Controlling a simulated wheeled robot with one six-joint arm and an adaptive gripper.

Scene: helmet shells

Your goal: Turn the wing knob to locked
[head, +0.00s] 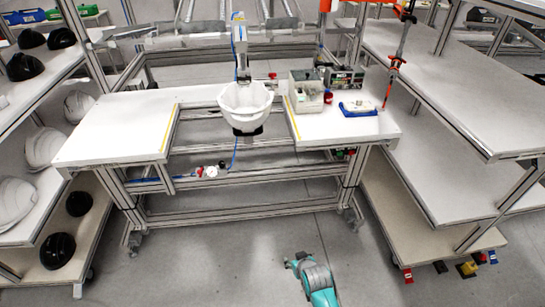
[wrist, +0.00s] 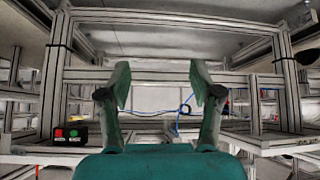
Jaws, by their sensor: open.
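I cannot make out a wing knob for certain in either view. A white helmet shell (head: 246,100) sits upside down in a fixture at the middle of the workbench, under a grey upright post (head: 240,45). A small red part (head: 272,76) shows just behind the shell at its right; its shape is too small to tell. My gripper (wrist: 161,78) is open and empty in the wrist view, its two teal fingers apart and facing the bench frame. In the head view my teal arm is low over the floor, in front of the bench and well apart from the shell.
The white workbench (head: 110,130) has a grey bin (head: 306,92) and a blue-and-white tray (head: 358,109) on its right. A red and green button box (wrist: 70,135) shows in the wrist view. Shelves with helmets stand left, bare shelves (head: 440,90) right. Floor before the bench is clear.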

